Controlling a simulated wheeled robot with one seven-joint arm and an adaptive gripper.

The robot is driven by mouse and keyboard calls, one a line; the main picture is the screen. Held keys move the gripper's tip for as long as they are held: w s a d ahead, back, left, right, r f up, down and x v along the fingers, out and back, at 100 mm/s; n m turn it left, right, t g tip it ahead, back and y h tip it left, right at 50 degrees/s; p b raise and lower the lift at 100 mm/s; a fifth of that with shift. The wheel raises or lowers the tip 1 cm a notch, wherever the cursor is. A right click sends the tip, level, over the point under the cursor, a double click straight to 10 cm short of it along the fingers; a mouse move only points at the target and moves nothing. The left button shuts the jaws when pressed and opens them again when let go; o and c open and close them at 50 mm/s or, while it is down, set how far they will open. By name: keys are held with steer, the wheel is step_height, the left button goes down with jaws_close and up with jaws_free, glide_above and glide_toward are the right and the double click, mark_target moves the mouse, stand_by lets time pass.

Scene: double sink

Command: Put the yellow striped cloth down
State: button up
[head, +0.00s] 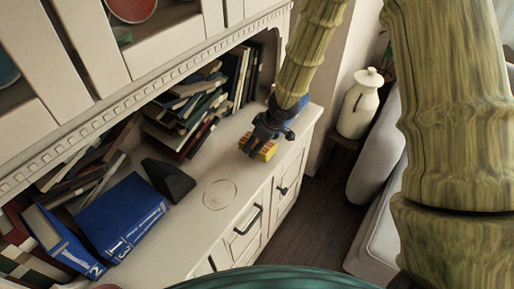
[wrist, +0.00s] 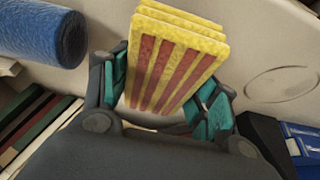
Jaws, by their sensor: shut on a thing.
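The yellow striped cloth (head: 257,151), a folded block with red stripes, is between the fingers of my gripper (head: 264,136) over the right part of the cabinet's counter. In the wrist view the cloth (wrist: 172,62) stands out past the fingertips, with its layered edge at the top. My gripper (wrist: 166,88) is shut on it, with teal pads on both sides. I cannot tell whether the cloth touches the counter.
The counter (head: 180,233) is bare around a faint ring mark (head: 220,195). A dark wedge (head: 168,180), blue books (head: 122,217) and stacked books (head: 185,110) lie left and behind. A blue cylinder (wrist: 38,36) is near the gripper. A white jug (head: 361,105) stands beyond the cabinet.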

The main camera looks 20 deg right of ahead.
steer(key=shift+a+f, duration=0.1)
steer(key=shift+f, duration=1.05)
steer(key=shift+s+f, duration=0.1)
steer(key=shift+f, duration=0.15)
steer(key=o, duration=1)
steer(key=shift+f, duration=0.1)
steer(key=shift+o, duration=0.3)
steer(key=shift+f, duration=0.1)
steer(key=shift+r, duration=0.5)
steer(key=shift+p+v, duration=0.85)
steer(key=shift+v, duration=5.1)
